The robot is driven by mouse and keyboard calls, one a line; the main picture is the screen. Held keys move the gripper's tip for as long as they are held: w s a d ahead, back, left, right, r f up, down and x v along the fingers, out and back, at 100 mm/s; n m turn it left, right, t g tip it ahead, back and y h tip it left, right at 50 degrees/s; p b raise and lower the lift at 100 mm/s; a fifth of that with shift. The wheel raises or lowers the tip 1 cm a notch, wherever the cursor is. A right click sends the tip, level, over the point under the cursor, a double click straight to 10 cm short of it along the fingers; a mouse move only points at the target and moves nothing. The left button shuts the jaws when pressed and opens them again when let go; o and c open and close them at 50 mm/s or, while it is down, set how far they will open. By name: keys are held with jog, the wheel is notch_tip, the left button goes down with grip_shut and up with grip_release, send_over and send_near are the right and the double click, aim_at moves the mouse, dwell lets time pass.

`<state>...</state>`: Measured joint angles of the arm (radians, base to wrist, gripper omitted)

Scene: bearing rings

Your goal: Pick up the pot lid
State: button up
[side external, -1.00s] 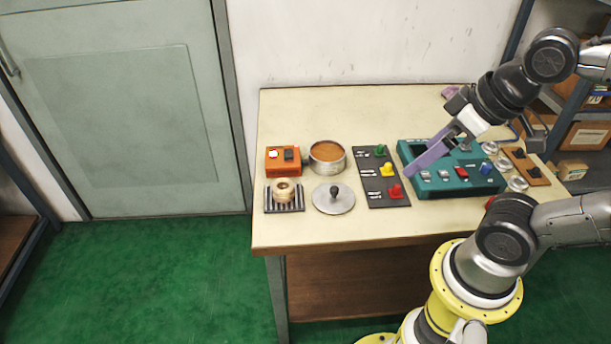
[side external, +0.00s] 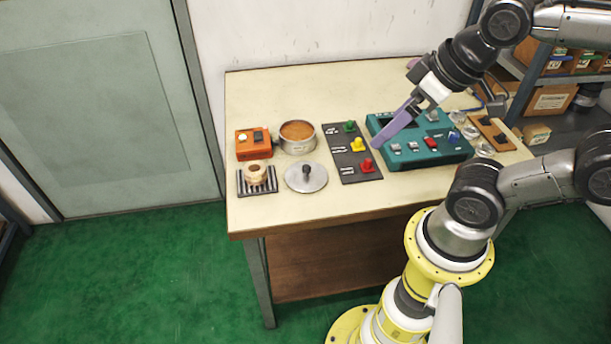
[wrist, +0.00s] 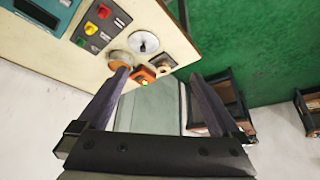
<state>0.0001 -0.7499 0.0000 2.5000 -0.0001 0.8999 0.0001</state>
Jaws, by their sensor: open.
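The pot lid (side external: 314,182) is a flat silver disc with a dark knob, lying on the table in front of the pot (side external: 297,146). It also shows in the wrist view (wrist: 140,47), beyond my fingertips. The pot is a round metal one with an orange-brown top surface. My gripper (side external: 392,127) is to the right of the lid and above the table, near the teal panel. One long purple finger is clear in the side view; the other is hard to make out. In the wrist view my gripper (wrist: 160,75) has its fingers wide apart with nothing between them.
An orange switch box (side external: 254,145) and a striped block with a pale ring (side external: 257,176) are left of the pot and lid. A dark panel with green, yellow and red knobs (side external: 340,166) is right. The teal panel (side external: 425,155) lies beyond. The table front (side external: 290,212) is bare.

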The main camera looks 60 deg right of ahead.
jog(key=shift+c, duration=0.3)
jog(key=c, duration=0.5)
